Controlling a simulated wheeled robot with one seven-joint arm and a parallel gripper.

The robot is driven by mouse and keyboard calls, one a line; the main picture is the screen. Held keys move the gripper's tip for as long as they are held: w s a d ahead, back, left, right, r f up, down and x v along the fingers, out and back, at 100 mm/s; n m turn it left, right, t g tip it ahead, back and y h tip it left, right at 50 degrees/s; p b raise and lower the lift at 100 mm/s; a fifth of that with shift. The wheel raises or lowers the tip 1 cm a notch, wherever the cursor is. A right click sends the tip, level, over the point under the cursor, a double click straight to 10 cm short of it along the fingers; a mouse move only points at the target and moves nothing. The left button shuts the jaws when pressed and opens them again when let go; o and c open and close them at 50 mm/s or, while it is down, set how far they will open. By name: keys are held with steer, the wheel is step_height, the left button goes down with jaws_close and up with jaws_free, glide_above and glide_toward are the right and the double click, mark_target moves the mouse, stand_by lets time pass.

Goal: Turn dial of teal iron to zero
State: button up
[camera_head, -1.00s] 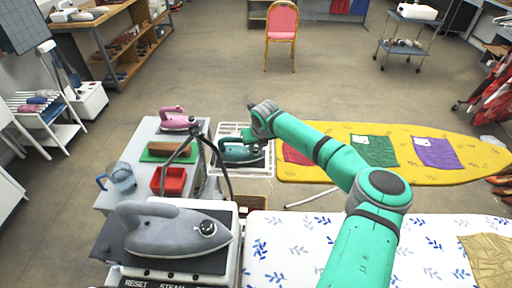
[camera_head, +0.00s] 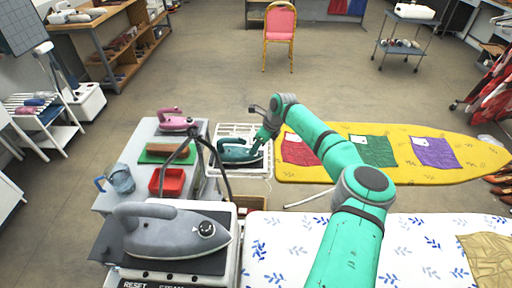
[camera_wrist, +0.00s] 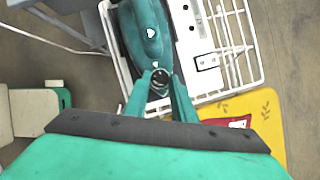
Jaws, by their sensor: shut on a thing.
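The teal iron (camera_head: 236,150) rests on a white wire rack (camera_head: 232,130) at the end of the yellow ironing board. It also shows in the wrist view (camera_wrist: 146,38), at the top. My gripper (camera_head: 258,148) reaches down at the iron's right side. In the wrist view its two teal fingers (camera_wrist: 160,84) are closed on the iron's round dark dial (camera_wrist: 160,80), which shows between the fingertips. The marks on the dial are too small to read.
A yellow ironing board (camera_head: 350,172) with red, green and purple cloths lies to the right. A grey iron (camera_head: 172,230) stands in front. A pink iron (camera_head: 174,119), a red bin (camera_head: 168,182) and a blue jug (camera_head: 121,178) are to the left. A dark hose arches near the rack.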

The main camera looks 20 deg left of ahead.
steer(key=shift+w+n+g, duration=0.1)
steer(key=shift+n+g, duration=0.4)
steer(key=shift+n, duration=0.7)
steer(key=o, duration=1.1)
steer(key=shift+c, duration=0.2)
steer(key=shift+r, duration=0.1)
steer(key=v, duration=1)
steer(key=shift+r, duration=0.3)
steer(key=shift+w+d, duration=0.1)
steer(key=shift+d, duration=0.05)
